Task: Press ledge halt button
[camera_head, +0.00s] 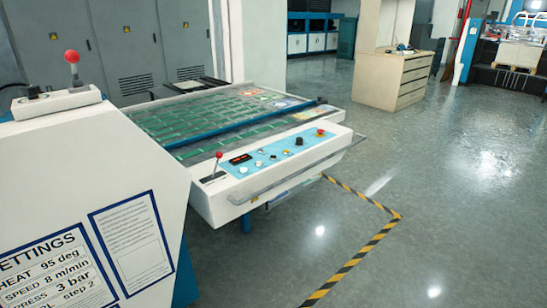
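A red mushroom button (320,132) on a yellowish base stands at the far right end of a white control ledge (262,188). The ledge has a blue panel and juts from the machine's side. A black knob (299,141) and several small buttons sit left of the red button. A small display (241,159) with red digits and a red-tipped lever (218,160) are at the panel's left end. Nothing covers the red button. Neither of my grippers shows in the head view.
A metal rail (300,172) runs along the ledge's front. A white housing (85,190) with a settings sign and a red ball knob (72,57) fills the left. Yellow-black floor tape (362,250) borders the machine. Open floor lies right; a wooden drawer cabinet (392,82) stands behind.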

